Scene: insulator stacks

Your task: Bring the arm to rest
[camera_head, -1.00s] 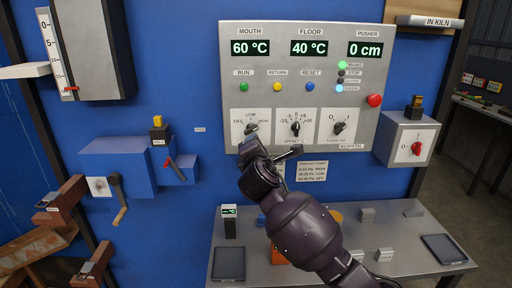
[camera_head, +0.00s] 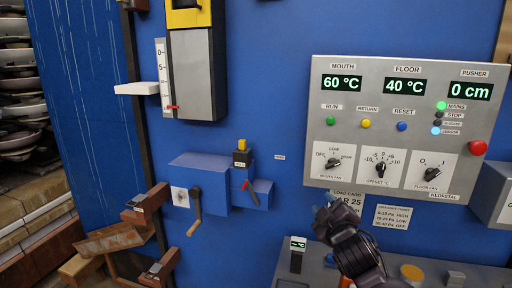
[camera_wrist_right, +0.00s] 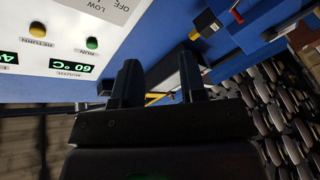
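My right arm comes up from the bottom of the head view, and its dark gripper (camera_head: 332,208) is just below the grey control panel (camera_head: 320,120), in front of a load card. In the right wrist view the two fingers of my right gripper (camera_wrist_right: 160,78) stand apart with nothing seen between them. The panel's displays read 60 °C, 40 °C and 0 cm. Its lower row has a mouth fan knob (camera_head: 333,162), an offset knob (camera_head: 380,170) and a floor fan knob (camera_head: 432,173). My left gripper is not in view.
A grey bench (camera_head: 425,264) with small items lies below the panel. Shelves of stacked insulators (camera_head: 22,100) stand at the far left.

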